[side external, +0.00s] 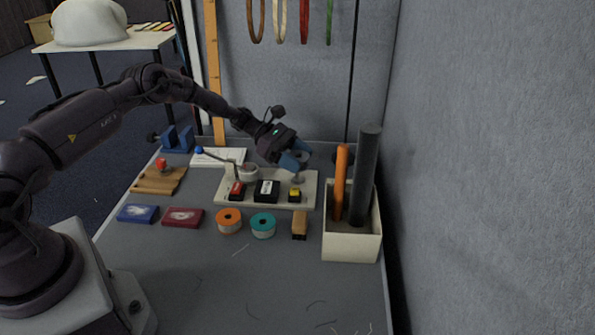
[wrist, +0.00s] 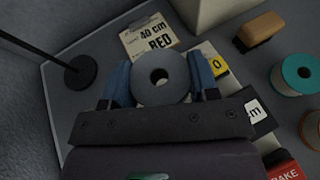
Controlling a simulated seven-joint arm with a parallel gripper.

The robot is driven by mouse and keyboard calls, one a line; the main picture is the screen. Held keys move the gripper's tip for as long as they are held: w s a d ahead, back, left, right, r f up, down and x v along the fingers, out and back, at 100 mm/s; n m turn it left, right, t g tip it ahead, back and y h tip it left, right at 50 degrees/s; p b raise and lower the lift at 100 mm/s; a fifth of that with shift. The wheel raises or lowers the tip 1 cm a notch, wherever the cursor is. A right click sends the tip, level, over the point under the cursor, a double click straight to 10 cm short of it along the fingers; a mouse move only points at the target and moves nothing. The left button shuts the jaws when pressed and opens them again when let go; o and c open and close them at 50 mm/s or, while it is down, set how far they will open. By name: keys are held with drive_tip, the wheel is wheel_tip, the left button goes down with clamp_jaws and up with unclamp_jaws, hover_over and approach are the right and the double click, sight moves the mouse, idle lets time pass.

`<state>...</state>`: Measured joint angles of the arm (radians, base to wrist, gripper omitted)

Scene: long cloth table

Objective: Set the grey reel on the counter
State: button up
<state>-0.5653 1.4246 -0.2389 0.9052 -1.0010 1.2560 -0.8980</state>
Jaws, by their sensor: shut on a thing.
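The grey reel (wrist: 148,92) is a ring with a dark centre hole, seen from above in the wrist view. My gripper (wrist: 162,80) has its blue fingers on both sides of it and is shut on it. In the side view my gripper (side external: 293,158) is above the right end of the pale board (side external: 222,199); the reel is mostly hidden there. The counter, a black block with a white label (side external: 267,190), sits on the board's middle, left of the gripper.
On the board are a red brake block (side external: 237,190) and a yellow button (side external: 295,194). An orange reel (side external: 229,220) and a teal reel (side external: 263,225) stand in front. A pale box (side external: 350,247) with tall rolls stands right. A "40 cm RED" card (wrist: 150,38) lies near the gripper.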

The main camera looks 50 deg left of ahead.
sight(297, 180)
drive_tip(key=shift+f, duration=1.95)
drive_tip(key=shift+f, duration=0.1)
drive_tip(key=shift+f, duration=0.15)
drive_tip(key=o, duration=0.9)
drive_tip(key=shift+s, duration=0.1)
